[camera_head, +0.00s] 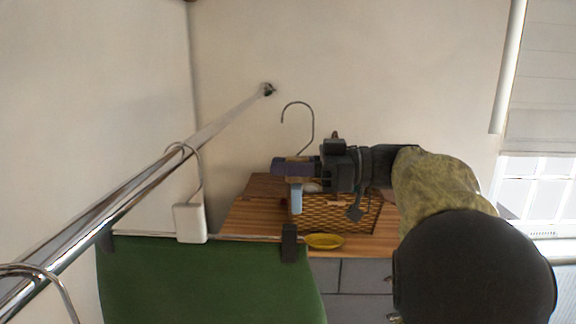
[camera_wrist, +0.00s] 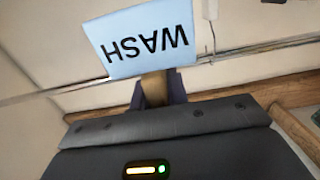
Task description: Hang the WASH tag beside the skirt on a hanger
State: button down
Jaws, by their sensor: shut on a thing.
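My gripper (camera_head: 293,167) is shut on the WASH tag, holding it in the air to the right of the rail. The light blue tag (camera_wrist: 143,39) fills the top of the wrist view, its word upside down there. In the head view the tag (camera_head: 296,198) hangs below the fingers, seen nearly edge-on, and its metal hook (camera_head: 312,126) rises above them, touching nothing. The green skirt (camera_head: 200,280) hangs at the lower left from a clip hanger (camera_head: 190,222), whose hook is over the metal rail (camera_head: 150,180).
A wooden surface (camera_head: 240,222) behind bears a wicker basket (camera_head: 335,215) and a yellow dish (camera_head: 325,241). Another hanger hook (camera_head: 40,272) is on the rail at the near left. The rail's far stretch toward its wall mount (camera_head: 268,89) is bare.

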jog(key=w+a+f, duration=0.1)
jog(key=a+f, duration=0.1)
jog(key=a, duration=0.5)
jog(key=w+a+f, duration=0.1)
jog(key=a, duration=0.7)
jog(key=shift+a+f, duration=0.25)
jog(key=shift+f, duration=0.15)
dwell(1.7)
jog(key=shift+w+f, duration=0.1)
jog(key=shift+f, duration=0.2)
dwell(0.6)
jog(key=c, duration=1.3)
grip_release()
jog(key=shift+w, duration=0.1)
